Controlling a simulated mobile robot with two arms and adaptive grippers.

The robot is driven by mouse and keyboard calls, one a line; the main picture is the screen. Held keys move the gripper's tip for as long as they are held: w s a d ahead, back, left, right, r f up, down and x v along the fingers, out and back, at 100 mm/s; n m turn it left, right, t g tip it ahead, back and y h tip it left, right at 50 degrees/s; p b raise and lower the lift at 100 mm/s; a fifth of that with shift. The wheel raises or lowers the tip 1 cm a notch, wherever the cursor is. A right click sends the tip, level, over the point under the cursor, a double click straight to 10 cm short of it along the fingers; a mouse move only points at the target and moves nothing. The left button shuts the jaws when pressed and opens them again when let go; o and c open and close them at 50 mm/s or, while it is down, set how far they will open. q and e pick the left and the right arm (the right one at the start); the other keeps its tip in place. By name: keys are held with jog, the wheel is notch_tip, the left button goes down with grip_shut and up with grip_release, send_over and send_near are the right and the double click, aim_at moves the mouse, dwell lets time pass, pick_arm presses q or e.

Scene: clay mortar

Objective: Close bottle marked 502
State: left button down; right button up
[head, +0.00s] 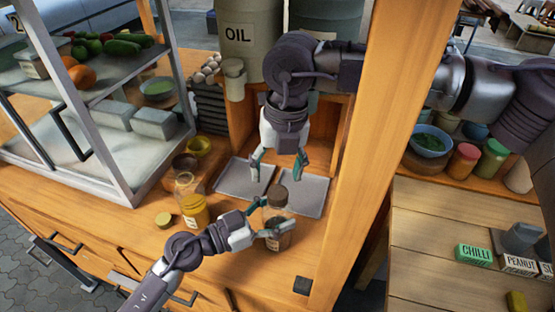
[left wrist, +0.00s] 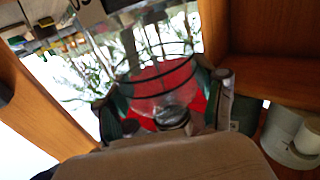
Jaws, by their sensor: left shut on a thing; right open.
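My left gripper (head: 270,231) is shut on a glass bottle (head: 281,242) with dark contents and a pale label at the front of the wooden counter. A brown lid (head: 277,195) sits at the top of this bottle; I cannot tell how tightly. My right gripper (head: 279,172) is open and empty, pointing down just above and behind the lid. A second glass bottle (head: 193,208) with yellow contents stands to the left, and a yellow lid (head: 163,220) lies on the counter beside it. The label numbers are too small to read. In the left wrist view, clear glass shows between my fingers (left wrist: 170,108).
Two grey metal trays (head: 240,180) lie behind the bottle. A glass-sided display case (head: 120,180) stands at the left, and a wooden post (head: 350,150) rises close at the right. Large oil containers (head: 238,50) stand at the back. Bare counter lies in front.

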jog(key=n, duration=0.7)
jog(key=shift+r, duration=0.2)
jog(key=n, duration=0.4)
jog(key=shift+r, duration=0.1)
jog(key=n, duration=0.4)
jog(key=shift+r+n+h, duration=0.1)
jog(key=shift+n+h, duration=0.2)
jog(key=shift+n, duration=0.1)
jog(key=n, duration=0.4)
jog(key=shift+a+r+n, duration=0.1)
jog(key=shift+n, duration=0.2)
jog(key=n, duration=0.4)
jog(key=shift+r, duration=0.1)
jog(key=n, duration=0.4)
jog(key=shift+r+n, duration=0.15)
jog(key=shift+n, duration=0.15)
jog(key=n, duration=0.6)
jog(key=shift+r, duration=0.15)
jog(key=n, duration=0.4)
jog(key=shift+r+n+h, duration=0.1)
jog(key=shift+n+h, duration=0.2)
jog(key=shift+n, duration=0.1)
